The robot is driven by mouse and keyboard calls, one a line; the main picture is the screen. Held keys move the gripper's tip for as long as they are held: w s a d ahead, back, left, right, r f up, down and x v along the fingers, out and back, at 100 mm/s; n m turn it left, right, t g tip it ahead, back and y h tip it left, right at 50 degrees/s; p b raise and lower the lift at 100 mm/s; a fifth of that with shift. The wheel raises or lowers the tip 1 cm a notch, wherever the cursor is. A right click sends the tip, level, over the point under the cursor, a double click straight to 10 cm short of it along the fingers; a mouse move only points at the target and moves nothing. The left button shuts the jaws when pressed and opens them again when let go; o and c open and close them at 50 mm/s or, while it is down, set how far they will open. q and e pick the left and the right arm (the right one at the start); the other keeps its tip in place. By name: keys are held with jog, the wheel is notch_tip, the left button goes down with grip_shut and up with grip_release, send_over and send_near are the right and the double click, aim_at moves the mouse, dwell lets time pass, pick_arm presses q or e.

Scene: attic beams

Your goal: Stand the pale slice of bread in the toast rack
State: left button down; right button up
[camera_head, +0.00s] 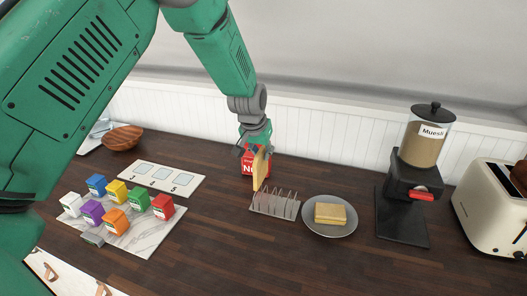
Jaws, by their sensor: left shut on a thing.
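My left gripper (255,146) comes down from above and is shut on the pale slice of bread (259,170). The slice hangs upright, seen nearly edge-on, just behind the left end of the toast rack (268,208) in the picture. The rack is a low metal one with thin upright wires, and its slots look empty. I cannot tell whether the slice touches the rack. My right gripper is not in view.
A grey plate (313,229) with bread (330,213) stands right of the rack. A muesli dispenser (410,185) and cream toaster (486,210) stand at right. Several coloured boxes on a marble board (151,235) and a numbered card (180,191) lie left.

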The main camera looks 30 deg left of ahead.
aim_at(262, 176)
pick_arm(q)
jog(key=shift+w+a+f+b, duration=0.15)
jog(key=shift+f+b, duration=0.1)
jog(key=shift+f, duration=0.4)
jog(key=shift+s+a+f+b, duration=0.1)
jog(key=shift+a+f+b, duration=0.1)
jog(key=shift+f, duration=0.4)
jog(key=shift+d+f+b, duration=0.15)
jog(key=shift+f+b, duration=0.1)
jog(key=shift+f, duration=0.35)
jog(key=shift+d+f+b, duration=0.15)
jog(key=shift+f+b, duration=0.1)
jog(key=shift+f, duration=0.3)
jog(key=shift+a+f+b, duration=0.1)
jog(key=shift+f+b, duration=0.65)
jog(key=shift+f, duration=1)
jog(key=c, duration=1.5)
grip_release()
